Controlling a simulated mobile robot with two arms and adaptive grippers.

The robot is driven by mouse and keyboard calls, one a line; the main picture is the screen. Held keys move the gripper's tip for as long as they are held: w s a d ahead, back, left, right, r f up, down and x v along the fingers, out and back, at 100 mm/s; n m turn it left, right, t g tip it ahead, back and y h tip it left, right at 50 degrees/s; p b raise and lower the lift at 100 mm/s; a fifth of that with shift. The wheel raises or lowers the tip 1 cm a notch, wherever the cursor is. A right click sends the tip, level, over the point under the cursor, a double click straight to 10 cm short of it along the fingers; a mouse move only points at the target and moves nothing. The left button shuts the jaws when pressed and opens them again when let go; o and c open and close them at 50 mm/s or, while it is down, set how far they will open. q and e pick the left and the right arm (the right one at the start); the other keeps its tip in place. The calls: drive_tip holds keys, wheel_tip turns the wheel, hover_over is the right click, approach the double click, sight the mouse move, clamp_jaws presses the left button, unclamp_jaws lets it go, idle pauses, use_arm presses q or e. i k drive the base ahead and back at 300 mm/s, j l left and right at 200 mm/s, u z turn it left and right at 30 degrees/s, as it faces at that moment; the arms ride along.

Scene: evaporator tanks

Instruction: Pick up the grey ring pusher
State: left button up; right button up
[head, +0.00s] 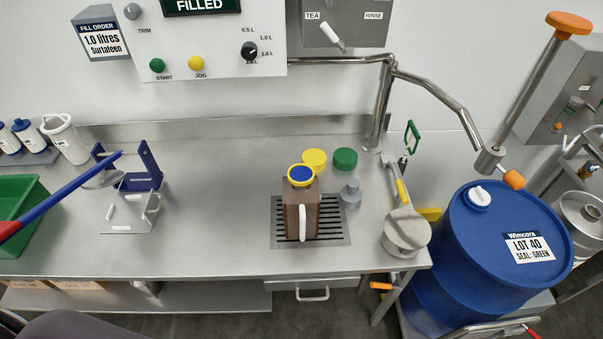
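A small grey piece with a narrow knob on top (350,193), which looks like the ring pusher, stands upright on the steel bench. It is just right of the brown jug (299,212) and in front of the green cap (345,159). The jug has a white handle and a yellow-rimmed blue top, and stands on a slotted drain grate (335,236). The jug may hide a little of the grey piece's left side. Neither of my grippers is in view.
A yellow cap (314,159) lies behind the jug. A grey tool with a yellow handle (404,225) lies to the right, near the blue drum (492,250). A blue-and-red bar (60,192) slants over the left side. The bench's middle left is clear.

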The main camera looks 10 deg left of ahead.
sight(350, 196)
drive_tip(key=k+l, duration=0.1)
drive_tip(key=l, duration=0.35)
drive_tip(key=k+l, duration=0.1)
drive_tip(key=l, duration=0.35)
drive_tip(key=k+l, duration=0.1)
drive_tip(key=l, duration=0.35)
drive_tip(key=z, duration=0.05)
